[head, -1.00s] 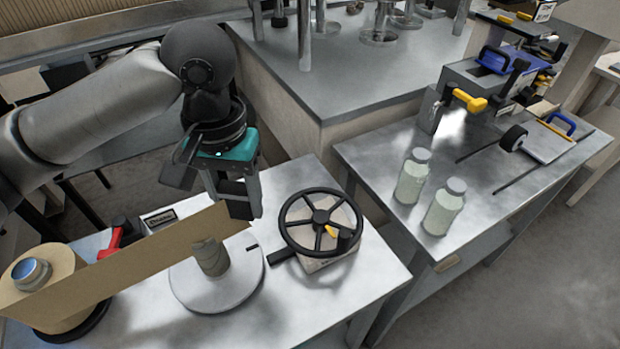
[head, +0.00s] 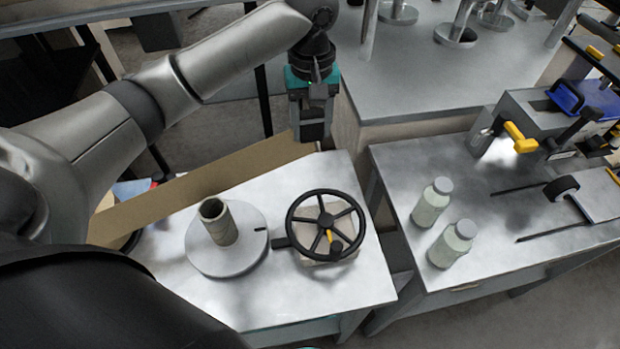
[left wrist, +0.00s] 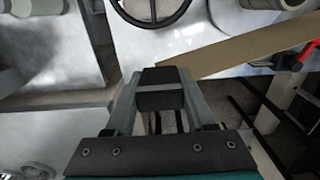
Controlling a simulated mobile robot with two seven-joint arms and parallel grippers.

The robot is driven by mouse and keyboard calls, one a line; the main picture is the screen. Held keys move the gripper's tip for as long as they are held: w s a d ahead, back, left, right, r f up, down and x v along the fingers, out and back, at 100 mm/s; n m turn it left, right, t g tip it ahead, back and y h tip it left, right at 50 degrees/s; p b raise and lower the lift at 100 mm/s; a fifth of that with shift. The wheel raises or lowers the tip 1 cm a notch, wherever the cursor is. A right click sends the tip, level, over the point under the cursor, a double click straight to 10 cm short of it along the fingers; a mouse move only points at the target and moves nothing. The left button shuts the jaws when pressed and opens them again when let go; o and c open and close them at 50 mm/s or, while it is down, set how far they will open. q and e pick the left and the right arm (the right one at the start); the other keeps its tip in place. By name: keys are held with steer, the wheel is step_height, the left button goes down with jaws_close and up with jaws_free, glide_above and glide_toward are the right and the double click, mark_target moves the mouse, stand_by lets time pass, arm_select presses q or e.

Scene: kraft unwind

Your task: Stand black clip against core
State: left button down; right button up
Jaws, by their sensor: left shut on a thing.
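The core, a grey-green hollow tube (head: 218,222), stands slightly tilted on a round pale disc (head: 205,262). My left gripper (head: 312,135) is up beyond the table's far edge, shut on the free end of the brown kraft strip (head: 215,178). The strip runs taut behind the core, apart from it. In the left wrist view the strip (left wrist: 250,48) reaches the closed fingers (left wrist: 160,90). My right gripper is out of view.
A black handwheel (head: 327,194) on a pale box stands right of the disc. Two capped bottles (head: 431,202) stand on the right-hand table, with a yellow-handled fixture (head: 520,138) behind. My own arm hides the kraft roll. The table front is clear.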

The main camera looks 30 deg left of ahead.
arm_select(q)
step_height(320, 180, down, 14)
steer(key=shift+r+b, duration=0.15)
steer(key=shift+b, duration=1.05)
step_height(320, 180, down, 3)
steer(key=shift+f+b, duration=0.15)
steer(key=shift+b, duration=0.25)
steer(key=shift+f, duration=0.4)
steer(key=shift+f, duration=0.1)
steer(key=shift+c, duration=1.2)
jaws_free()
